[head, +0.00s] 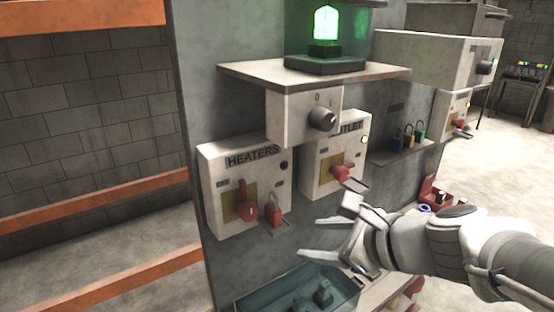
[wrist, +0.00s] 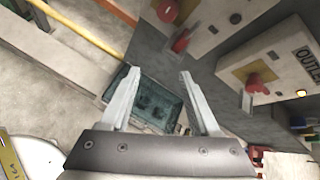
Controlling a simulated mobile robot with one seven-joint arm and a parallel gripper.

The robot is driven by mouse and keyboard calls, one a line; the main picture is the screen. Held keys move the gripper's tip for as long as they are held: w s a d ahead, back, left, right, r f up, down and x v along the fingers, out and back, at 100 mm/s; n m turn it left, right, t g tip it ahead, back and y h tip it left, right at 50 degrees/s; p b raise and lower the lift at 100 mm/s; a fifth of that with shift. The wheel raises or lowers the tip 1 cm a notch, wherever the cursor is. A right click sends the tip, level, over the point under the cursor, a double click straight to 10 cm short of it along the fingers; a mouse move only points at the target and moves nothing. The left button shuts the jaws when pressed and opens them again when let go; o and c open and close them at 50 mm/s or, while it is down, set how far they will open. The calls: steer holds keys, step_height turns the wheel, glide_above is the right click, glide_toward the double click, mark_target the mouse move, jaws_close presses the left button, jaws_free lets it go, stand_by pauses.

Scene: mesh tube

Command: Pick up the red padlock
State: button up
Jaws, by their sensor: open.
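The red padlock (head: 274,213) hangs at the lower right of the HEATERS box (head: 217,172), beside the red lever (head: 247,205). It also shows in the wrist view (wrist: 180,43), above and a little left of the right fingertip. My gripper (head: 304,238) is open and empty, to the right of and below the padlock in the head view. In the wrist view both fingers of my gripper (wrist: 158,72) are apart, with nothing between them but the background.
The OUTLET box (head: 320,186) with its red handle (head: 343,173) sits right of the padlock, above my gripper. A teal tray (head: 262,302) lies below. Several small padlocks (head: 408,138) stand on a right shelf. Orange rails (head: 100,201) run at left.

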step_height(320, 180, up, 2)
steer(key=w+m+t+p, duration=0.1)
steer(key=w+m, duration=0.1)
steer(key=m, duration=0.3)
steer(key=m+p, duration=0.1)
steer(key=p, duration=0.1)
glide_toward(278, 211)
steer(key=shift+t, duration=0.3)
steer(key=b+x, duration=0.1)
steer(key=x, duration=0.6)
steer(key=shift+w+d+f, duration=0.1)
steer(key=shift+d+f, duration=0.05)
steer(key=shift+f, duration=0.05)
steer(key=shift+x, duration=2.6)
steer(key=shift+s+f, duration=0.1)
steer(key=shift+s, duration=0.1)
steer(key=shift+c, duration=0.3)
jaws_close()
